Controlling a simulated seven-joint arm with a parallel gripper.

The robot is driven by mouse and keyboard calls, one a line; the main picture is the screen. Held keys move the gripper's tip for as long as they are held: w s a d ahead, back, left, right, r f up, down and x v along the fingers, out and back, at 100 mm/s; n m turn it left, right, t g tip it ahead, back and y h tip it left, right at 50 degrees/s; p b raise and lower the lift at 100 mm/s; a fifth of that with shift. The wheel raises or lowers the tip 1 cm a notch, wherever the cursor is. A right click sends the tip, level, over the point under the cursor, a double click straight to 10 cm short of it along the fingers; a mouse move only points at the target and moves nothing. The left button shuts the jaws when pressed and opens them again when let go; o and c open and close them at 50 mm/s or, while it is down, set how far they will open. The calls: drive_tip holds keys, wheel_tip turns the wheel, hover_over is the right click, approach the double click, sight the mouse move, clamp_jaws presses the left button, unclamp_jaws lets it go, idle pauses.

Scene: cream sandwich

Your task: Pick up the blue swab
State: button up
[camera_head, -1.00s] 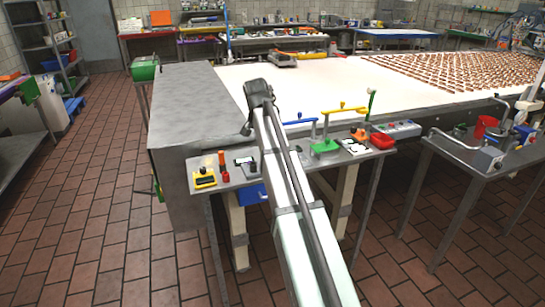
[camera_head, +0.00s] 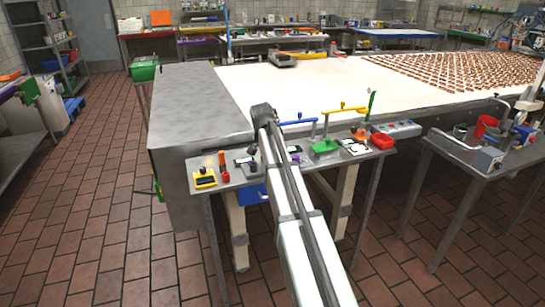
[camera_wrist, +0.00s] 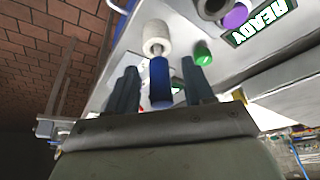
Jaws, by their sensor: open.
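The blue swab shows in the wrist view as a blue handle (camera_wrist: 160,85) with a thick white head (camera_wrist: 157,38) at its far end. My gripper (camera_wrist: 160,69) is open, with one dark finger on each side of the blue handle. A gap shows between the handle and each finger, and I cannot tell how deep the handle sits between them. In the head view my arm hides the gripper and I cannot make out the swab.
In the wrist view a green round piece (camera_wrist: 203,54), a purple ring (camera_wrist: 236,15) and a READY sign (camera_wrist: 262,22) lie close by.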

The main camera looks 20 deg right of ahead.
drive_tip(key=shift+f, duration=0.1)
clamp_jaws()
idle(0.4)
